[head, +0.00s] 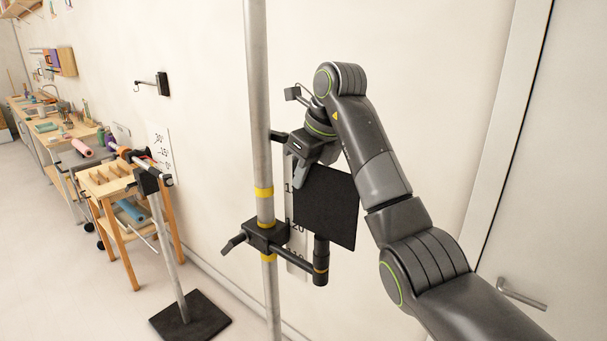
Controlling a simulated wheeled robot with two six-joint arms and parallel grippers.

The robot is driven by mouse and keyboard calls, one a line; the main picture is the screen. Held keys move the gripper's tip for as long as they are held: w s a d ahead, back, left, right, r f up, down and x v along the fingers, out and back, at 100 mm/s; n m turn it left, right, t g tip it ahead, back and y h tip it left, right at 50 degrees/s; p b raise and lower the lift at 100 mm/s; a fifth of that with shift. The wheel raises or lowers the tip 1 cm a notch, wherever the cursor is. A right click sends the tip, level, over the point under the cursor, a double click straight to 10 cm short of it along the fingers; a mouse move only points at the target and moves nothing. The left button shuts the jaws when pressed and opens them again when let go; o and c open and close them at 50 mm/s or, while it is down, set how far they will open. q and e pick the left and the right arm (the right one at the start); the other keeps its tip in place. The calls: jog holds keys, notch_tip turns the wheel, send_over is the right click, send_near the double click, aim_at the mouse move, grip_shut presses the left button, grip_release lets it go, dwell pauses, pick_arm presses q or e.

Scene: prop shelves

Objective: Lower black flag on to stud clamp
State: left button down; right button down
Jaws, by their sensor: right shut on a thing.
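My right gripper (301,172) is shut on the black flag (329,210), a flat square panel, at its upper left. The flag hangs roughly upright below and to the right of the jaws. The stud clamp (266,236) is fixed on a silver upright pole with yellow bands. Its side arm runs right to an upright black cylinder (321,270) with a yellow ring. The flag's lower edge overlaps the cylinder's top in the head view. I cannot tell whether they touch, and no stud shows clearly. My left gripper is out of view.
The silver pole (257,110) stands just left of my gripper. A pale number scale (298,262) is partly hidden behind the clamp and flag. A second stand with a black base (190,319) and a wooden cart (122,225) are at left. A door (540,230) is at right.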

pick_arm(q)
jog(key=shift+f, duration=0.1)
pick_arm(e)
jog(key=shift+f, duration=0.1)
dwell(0.4)
jog(key=c, duration=1.5)
grip_release()
